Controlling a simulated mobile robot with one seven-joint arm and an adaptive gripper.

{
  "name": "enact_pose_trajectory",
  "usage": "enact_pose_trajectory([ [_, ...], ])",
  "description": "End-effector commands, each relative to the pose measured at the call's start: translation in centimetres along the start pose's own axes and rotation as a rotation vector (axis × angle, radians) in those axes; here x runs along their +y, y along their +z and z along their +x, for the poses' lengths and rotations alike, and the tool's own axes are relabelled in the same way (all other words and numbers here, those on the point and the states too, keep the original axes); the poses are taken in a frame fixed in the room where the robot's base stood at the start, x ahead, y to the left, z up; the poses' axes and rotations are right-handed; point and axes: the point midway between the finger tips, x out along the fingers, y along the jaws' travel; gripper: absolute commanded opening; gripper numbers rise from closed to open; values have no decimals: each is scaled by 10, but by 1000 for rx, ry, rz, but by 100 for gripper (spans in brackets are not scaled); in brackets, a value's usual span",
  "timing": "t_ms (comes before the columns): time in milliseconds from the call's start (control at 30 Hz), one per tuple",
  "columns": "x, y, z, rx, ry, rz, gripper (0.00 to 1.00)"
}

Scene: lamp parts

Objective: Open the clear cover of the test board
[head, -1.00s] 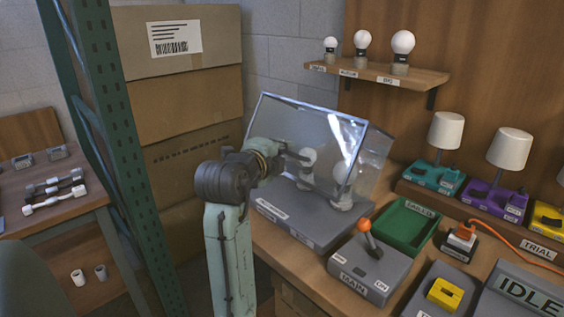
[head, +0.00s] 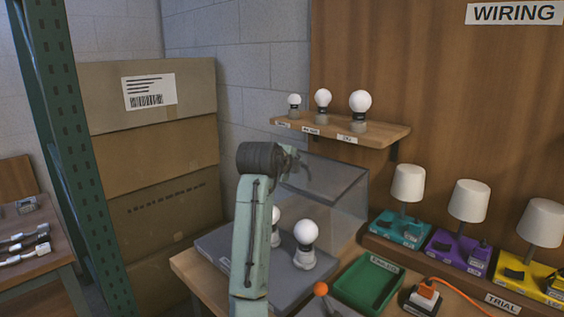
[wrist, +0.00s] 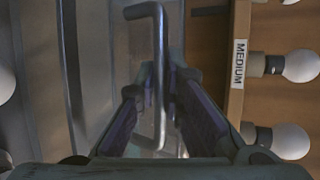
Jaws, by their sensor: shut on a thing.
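The clear cover (head: 335,192) of the test board (head: 268,272) is swung up and stands at the back of the board. Two white bulbs (head: 306,234) on the board show uncovered in front of it; my arm partly hides the left one. My gripper (head: 299,164) is at the cover's upper left edge. In the wrist view my gripper (wrist: 160,95) is shut around the grey bar handle (wrist: 159,40), with a finger on each side. The fingertips are small and partly hidden in the head view.
A shelf (head: 380,135) with several bulbs is close to the right of and above my gripper. A green tray (head: 368,284) and lamps on coloured bases stand to the right. Cardboard boxes (head: 150,150) and a green rack post (head: 75,150) are at left.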

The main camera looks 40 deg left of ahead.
Motion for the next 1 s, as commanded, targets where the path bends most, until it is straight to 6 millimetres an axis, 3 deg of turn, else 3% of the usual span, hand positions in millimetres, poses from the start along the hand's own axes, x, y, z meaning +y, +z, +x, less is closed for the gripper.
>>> enact_pose_trajectory([
  [67, -8, -2, 6, -1, 46, 17, 0],
  [400, -8, -11, 28, -1, 163, 65, 0],
  [933, -6, -12, 32, -1, 183, 73, 0],
  [967, -6, -12, 32, -1, 183, 73, 10],
  [1000, -6, -12, 32, -1, 183, 73, 13],
])
